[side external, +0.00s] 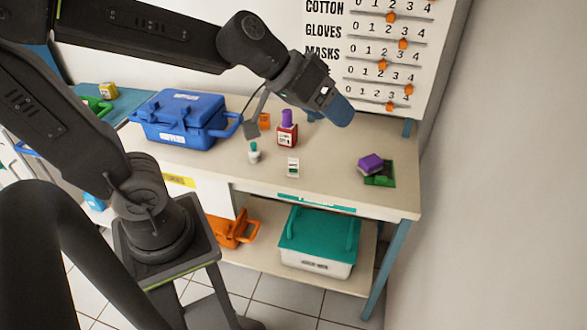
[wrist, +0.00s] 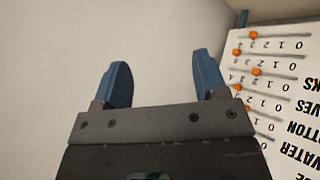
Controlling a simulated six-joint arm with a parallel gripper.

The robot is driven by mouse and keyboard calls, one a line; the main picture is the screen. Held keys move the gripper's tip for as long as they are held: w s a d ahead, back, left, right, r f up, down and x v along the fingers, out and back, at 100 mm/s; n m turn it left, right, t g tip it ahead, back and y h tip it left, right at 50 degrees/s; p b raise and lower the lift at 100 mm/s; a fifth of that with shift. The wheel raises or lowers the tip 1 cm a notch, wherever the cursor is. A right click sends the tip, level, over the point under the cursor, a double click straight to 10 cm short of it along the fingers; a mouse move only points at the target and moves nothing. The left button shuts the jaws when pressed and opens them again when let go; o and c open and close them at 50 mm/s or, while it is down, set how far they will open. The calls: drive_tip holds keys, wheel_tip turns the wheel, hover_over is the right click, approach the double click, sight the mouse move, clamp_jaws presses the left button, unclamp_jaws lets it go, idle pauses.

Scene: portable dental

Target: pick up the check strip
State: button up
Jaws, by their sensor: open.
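A small white strip with dark green markings (side external: 293,167), which looks like the check strip, lies near the front edge of the beige table (side external: 335,178) in the side external view. My gripper (side external: 340,108) is raised above the back of the table, up and to the right of the strip and well apart from it. In the wrist view my gripper (wrist: 162,80) has its two blue fingers spread with nothing between them. The wrist view shows the wall and the board, not the strip.
A red bottle with a purple cap (side external: 287,133) and a small white bottle with a green top (side external: 254,153) stand near the strip. A blue case (side external: 185,118) is at left. A purple block (side external: 370,162) sits on a green pad (side external: 380,180) at right. A counting board (side external: 385,50) stands behind.

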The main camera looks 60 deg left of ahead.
drive_tip(key=w+a+f+n+t+y, duration=0.1)
drive_tip(key=w+a+f+n, duration=0.1)
drive_tip(key=w+a+n, duration=0.3)
drive_tip(key=n+g+y, duration=0.5)
drive_tip(key=g+y, duration=0.1)
drive_tip(key=g, duration=0.1)
approach(294, 160)
drive_tip(key=x, duration=0.4)
drive_tip(key=shift+s+a+f, duration=0.1)
drive_tip(key=shift+s+a, duration=0.05)
drive_tip(key=shift+s, duration=0.15)
drive_tip(key=shift+w+x, duration=0.15)
drive_tip(key=shift+x, duration=2.05)
drive_tip(key=shift+w+x, duration=0.1)
drive_tip(key=shift+x, duration=2.15)
drive_tip(key=shift+c, duration=0.3)
drive_tip(key=c, duration=0.9)
drive_tip(key=shift+r+m, duration=0.25)
drive_tip(key=shift+m, duration=0.05)
drive_tip(key=shift+c, duration=0.2)
